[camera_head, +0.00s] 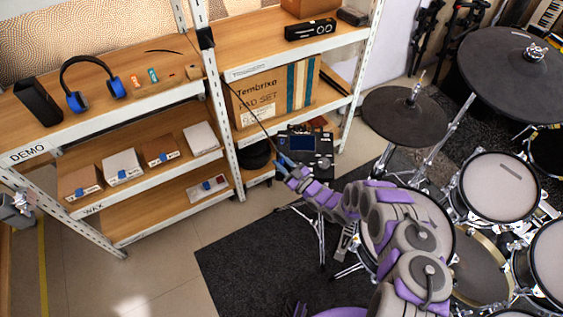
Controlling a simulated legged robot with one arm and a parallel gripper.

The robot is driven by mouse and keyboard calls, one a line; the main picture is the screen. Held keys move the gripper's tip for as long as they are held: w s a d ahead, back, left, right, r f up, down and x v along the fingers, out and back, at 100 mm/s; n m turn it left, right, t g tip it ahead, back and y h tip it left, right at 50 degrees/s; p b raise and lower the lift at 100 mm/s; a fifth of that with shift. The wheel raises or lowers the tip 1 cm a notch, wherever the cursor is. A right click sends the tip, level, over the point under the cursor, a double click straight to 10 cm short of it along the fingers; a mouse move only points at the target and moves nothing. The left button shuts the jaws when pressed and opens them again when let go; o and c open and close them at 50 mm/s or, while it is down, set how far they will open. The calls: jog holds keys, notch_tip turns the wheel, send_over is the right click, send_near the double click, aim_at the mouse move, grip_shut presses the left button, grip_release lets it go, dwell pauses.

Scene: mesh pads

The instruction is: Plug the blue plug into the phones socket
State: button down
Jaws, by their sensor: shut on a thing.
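My gripper (284,164) is at the end of my purple and grey arm, in front of the left side of the black drum module (323,162). It is shut on the blue plug, which is small here and mostly hidden by the fingers. A thin dark cable (241,105) runs from the gripper up to a black box (205,38) on the shelf post. The module has a blue screen and several buttons and stands on a thin stand. The phones socket cannot be made out, nor whether the plug touches the module.
A metal shelf rack (60,150) stands at left with blue headphones (92,84) and small boxes. A large cardboard box (272,95) sits on the shelf behind the gripper. Cymbal pads (405,115) and drum pads (500,185) crowd the right. A dark mat (250,265) covers the floor.

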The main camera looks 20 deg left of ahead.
jog(key=shift+w+f, duration=0.15)
jog(key=shift+f, duration=0.05)
jog(key=c, duration=0.8)
grip_release()
jog(key=shift+c, duration=0.2)
jog(key=p+v, duration=0.3)
jog(key=v, duration=1.4)
jog(key=shift+d+f, duration=0.15)
jog(key=shift+c, duration=0.2)
